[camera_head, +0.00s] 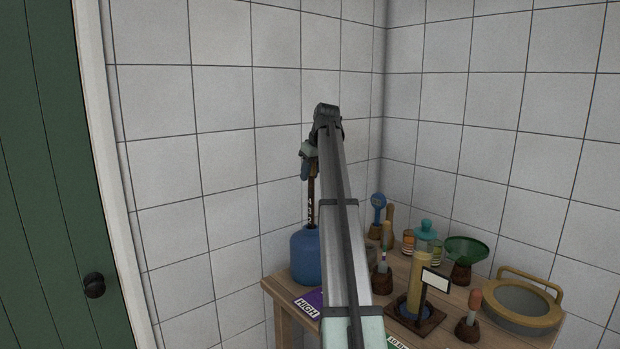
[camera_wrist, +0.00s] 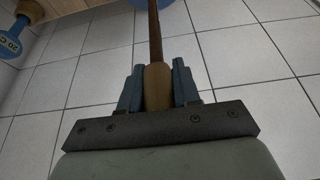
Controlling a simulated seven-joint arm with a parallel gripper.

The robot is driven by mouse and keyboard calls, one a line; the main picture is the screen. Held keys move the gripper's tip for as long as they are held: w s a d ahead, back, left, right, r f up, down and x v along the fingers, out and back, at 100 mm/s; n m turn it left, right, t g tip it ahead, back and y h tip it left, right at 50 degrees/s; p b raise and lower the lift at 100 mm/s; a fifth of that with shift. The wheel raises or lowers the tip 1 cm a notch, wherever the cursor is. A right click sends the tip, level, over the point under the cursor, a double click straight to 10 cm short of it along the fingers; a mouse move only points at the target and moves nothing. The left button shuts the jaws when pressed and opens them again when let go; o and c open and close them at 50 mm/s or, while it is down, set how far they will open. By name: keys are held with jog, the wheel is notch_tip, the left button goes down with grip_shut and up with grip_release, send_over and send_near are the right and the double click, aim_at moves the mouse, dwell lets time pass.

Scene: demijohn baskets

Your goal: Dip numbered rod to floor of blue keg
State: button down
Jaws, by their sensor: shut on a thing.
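My gripper (camera_head: 308,165) is shut on the wooden handle (camera_wrist: 157,86) of a dark brown numbered rod (camera_head: 311,203). Both blue fingers press the handle from the sides in the wrist view (camera_wrist: 158,78). The rod hangs about upright, with pale marks low on it. The blue keg (camera_head: 303,260) stands at the table's back left corner, below my gripper. The rod's lower end meets the top of the keg in the head view. I cannot tell how far the tip is inside. My arm hides the keg's right side. A sliver of the keg shows in the wrist view (camera_wrist: 148,3).
On the wooden table (camera_head: 275,284) lies a purple HIGH card (camera_head: 309,301). To the right stand a yellow cylinder (camera_head: 416,285), a blue dial (camera_head: 379,203), a green funnel (camera_head: 466,250) and a round sieve (camera_head: 519,303). Tiled walls stand close behind the keg.

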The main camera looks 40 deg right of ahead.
jog(key=shift+r, duration=3.85)
